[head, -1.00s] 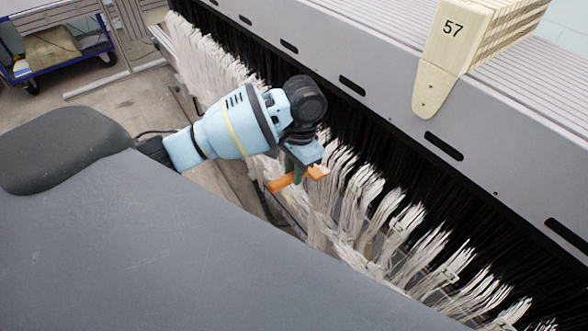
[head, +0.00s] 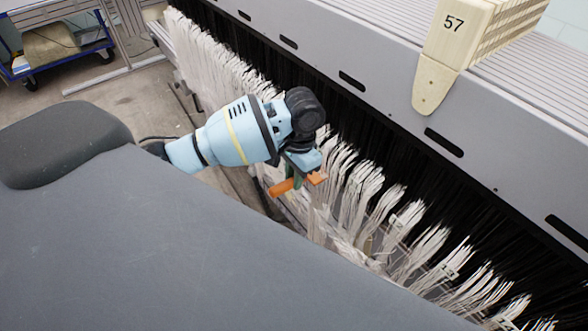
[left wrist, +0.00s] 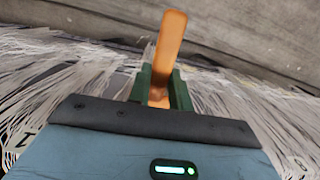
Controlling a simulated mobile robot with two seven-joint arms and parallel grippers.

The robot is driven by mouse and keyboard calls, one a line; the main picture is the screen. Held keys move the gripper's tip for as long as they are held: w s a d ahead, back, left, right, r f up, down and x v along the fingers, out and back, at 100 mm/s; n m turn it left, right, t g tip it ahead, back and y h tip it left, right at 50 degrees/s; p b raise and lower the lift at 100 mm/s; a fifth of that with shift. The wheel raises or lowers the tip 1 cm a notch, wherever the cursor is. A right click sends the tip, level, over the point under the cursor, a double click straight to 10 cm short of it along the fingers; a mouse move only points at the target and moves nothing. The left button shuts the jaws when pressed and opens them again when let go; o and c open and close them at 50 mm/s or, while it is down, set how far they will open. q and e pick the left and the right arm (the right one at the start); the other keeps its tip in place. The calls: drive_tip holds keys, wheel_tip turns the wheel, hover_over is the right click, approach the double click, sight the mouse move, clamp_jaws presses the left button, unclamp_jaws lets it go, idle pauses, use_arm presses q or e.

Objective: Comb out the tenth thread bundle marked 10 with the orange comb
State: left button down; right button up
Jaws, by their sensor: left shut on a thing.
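The orange comb (head: 282,187) is held in my left gripper (head: 297,178) in the middle of the head view, beside the row of white thread bundles (head: 350,195). In the left wrist view the comb (left wrist: 170,45) stands out between the two green fingers of my left gripper (left wrist: 160,88), which are shut on it. White threads (left wrist: 60,90) lie on both sides of the gripper there. I cannot tell which bundle is the one marked 10, or whether the comb's teeth are in the threads. My right gripper is not in view.
The grey machine beam (head: 390,100) runs diagonally above the threads, with dark strands beneath it. A beige block marked 57 (head: 447,50) sits on it at the upper right. A blue cart (head: 55,45) stands at the far upper left. Bare floor (head: 130,95) shows on the left.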

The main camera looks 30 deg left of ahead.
use_arm(q)
drive_tip(key=shift+f, duration=1.85)
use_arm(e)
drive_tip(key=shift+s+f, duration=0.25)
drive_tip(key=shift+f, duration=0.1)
use_arm(q)
drive_tip(key=shift+w+d+f+b, duration=0.15)
drive_tip(key=shift+f+b, duration=0.3)
drive_tip(key=shift+f, duration=1.25)
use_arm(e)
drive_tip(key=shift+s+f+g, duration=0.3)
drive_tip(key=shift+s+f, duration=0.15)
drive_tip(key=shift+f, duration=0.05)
use_arm(q)
drive_tip(key=shift+w+f+b, duration=0.1)
drive_tip(key=shift+f+b, duration=0.2)
drive_tip(key=shift+f, duration=1.5)
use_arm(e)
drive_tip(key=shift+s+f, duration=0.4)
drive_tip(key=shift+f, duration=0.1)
